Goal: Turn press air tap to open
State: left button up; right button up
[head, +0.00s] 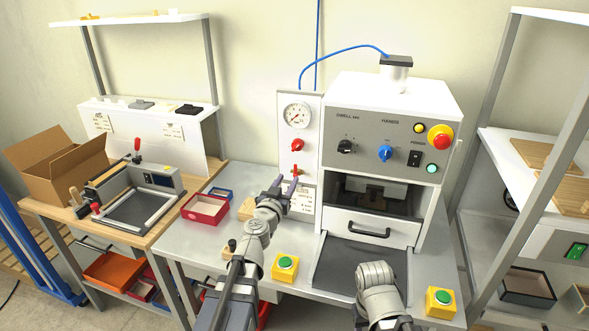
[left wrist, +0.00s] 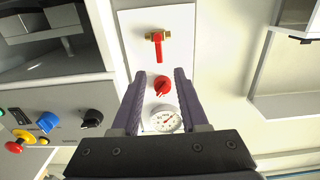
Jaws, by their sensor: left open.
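The press air tap (head: 296,171) is on the white wall panel left of the press, below a red knob (head: 297,146) and a pressure gauge (head: 297,115). In the left wrist view, which shows the panel upside down, the tap (left wrist: 158,47) has a brass body and a straight red lever pointing toward the red knob (left wrist: 161,86), across the short brass body. My left gripper (head: 285,184) is open and empty in front of the panel, close to the tap. In the left wrist view its fingertips (left wrist: 160,75) frame the red knob, with the tap lever beyond them. My right gripper is out of view.
The grey press (head: 393,110) stands right of the panel, with knobs and buttons on its front. Two yellow boxes with green buttons (head: 285,267) sit at the table's front. A red bin (head: 205,209) stands on the table, left of my left arm.

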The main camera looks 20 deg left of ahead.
aim_at(295, 168)
pick_arm(q)
jog(key=w, duration=0.7)
jog(key=shift+w+d, duration=0.15)
jog(key=shift+w, duration=0.1)
jog(key=shift+s, duration=0.1)
grip_shut()
